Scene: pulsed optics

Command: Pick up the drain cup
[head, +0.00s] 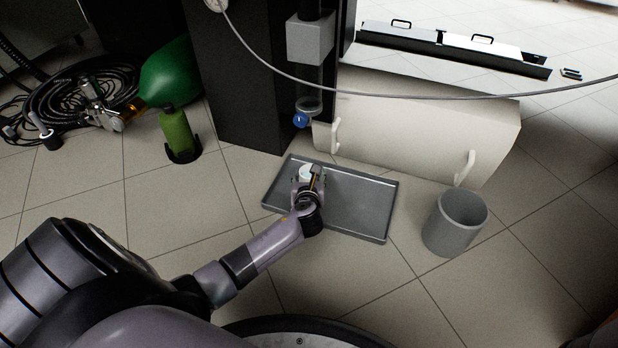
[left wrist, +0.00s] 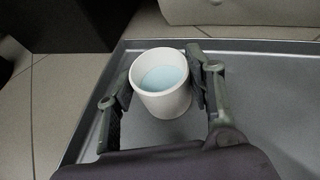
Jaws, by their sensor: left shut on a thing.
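The drain cup (left wrist: 160,106) is white, round and holds pale blue liquid. In the left wrist view it sits upright between the two fingers of my left gripper (left wrist: 162,92), which is shut on it. In the head view the cup (head: 306,173) shows only in part beyond my left gripper (head: 308,180). It is over the left part of the grey tray (head: 355,215). I cannot tell whether the cup touches the tray. My right gripper is not in view.
A grey bin (head: 452,228) stands right of the tray. A cream panel with handles (head: 410,135) lies behind the tray. A blue valve (head: 300,120) hangs behind the cup. A green bottle (head: 176,132) and coiled hoses (head: 75,105) are at the left.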

